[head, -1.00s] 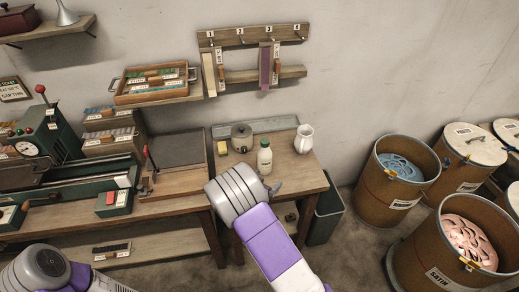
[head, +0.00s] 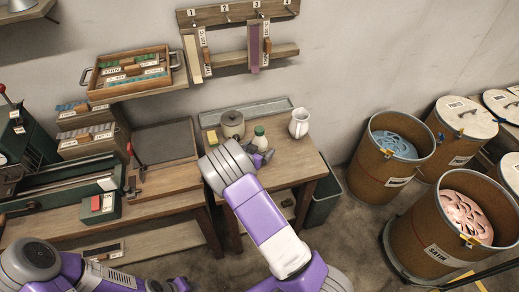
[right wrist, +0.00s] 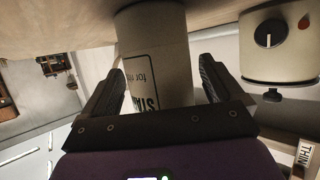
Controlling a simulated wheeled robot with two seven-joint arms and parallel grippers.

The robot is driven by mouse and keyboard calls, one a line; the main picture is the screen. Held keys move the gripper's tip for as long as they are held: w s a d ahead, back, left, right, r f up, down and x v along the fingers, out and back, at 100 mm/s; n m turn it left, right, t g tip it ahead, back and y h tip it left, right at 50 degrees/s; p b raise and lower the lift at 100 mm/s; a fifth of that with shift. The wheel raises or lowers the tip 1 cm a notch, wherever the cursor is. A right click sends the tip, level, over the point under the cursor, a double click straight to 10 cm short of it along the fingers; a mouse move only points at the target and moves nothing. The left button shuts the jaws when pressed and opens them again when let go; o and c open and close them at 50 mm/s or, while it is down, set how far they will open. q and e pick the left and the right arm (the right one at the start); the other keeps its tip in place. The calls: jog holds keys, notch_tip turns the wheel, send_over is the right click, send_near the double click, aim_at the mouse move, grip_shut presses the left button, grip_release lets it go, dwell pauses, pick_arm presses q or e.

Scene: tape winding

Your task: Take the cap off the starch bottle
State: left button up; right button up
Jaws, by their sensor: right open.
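In the right wrist view, the picture is upside down. The open fingers of my right gripper (right wrist: 162,66) are on either side of the white bottle body (right wrist: 160,55), with gaps, and its label is partly visible. The cap is not seen there.
A grey pot (head: 232,124) with a knob, also in the right wrist view (right wrist: 280,45), stands left of the bottle. A white jug (head: 299,123) stands to the right. A yellow block (head: 212,138) lies near the pot. Large drums (head: 392,160) stand right of the table.

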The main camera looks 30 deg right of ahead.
aim_at(257, 132)
jog(key=shift+w, duration=0.1)
jog(key=shift+c, duration=0.3)
jog(key=c, duration=1.2)
jog(key=shift+r, duration=0.15)
notch_tip(257, 132, up, 10)
jog(key=p, duration=0.3)
